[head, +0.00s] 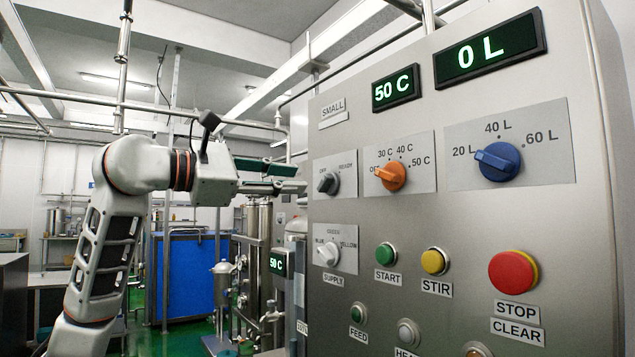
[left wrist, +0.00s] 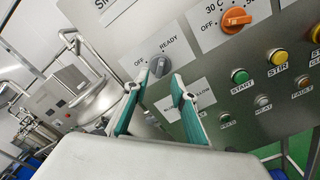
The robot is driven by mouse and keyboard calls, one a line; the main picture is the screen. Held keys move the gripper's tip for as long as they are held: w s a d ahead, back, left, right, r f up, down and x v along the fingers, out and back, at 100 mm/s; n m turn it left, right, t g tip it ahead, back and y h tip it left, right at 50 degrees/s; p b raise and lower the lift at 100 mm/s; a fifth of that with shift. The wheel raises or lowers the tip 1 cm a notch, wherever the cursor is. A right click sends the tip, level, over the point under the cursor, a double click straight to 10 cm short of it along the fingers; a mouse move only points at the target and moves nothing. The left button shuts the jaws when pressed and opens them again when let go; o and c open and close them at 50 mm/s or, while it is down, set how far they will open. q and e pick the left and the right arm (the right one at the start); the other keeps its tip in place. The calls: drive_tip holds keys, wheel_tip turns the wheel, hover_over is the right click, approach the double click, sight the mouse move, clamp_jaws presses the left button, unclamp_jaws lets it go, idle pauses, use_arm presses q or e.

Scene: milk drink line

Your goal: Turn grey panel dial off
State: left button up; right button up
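The grey dial (head: 328,183) sits on a small plate marked OFF and READY, at the upper left of the steel panel. It also shows in the left wrist view (left wrist: 160,66). I cannot tell clearly which mark its handle points at. My left gripper (head: 300,178) is just left of the dial in the head view. In the left wrist view its two green-lined fingers (left wrist: 160,80) are apart, with the dial seen between their tips. I cannot tell whether either finger touches it. My right gripper is not in view.
The panel also bears an orange dial (head: 391,177), a blue dial (head: 498,162) and a pale supply dial (head: 327,252) below the grey one. START (head: 386,256), STIR (head: 434,261) and red STOP (head: 512,272) buttons stick out. Displays read 50 C (head: 396,88) and 0 L (head: 490,49).

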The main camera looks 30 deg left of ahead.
sight(322, 182)
use_arm(q)
drive_tip(key=x, duration=0.6)
drive_tip(key=shift+w+d+p, duration=0.1)
drive_tip(key=shift+p, duration=0.25)
clamp_jaws()
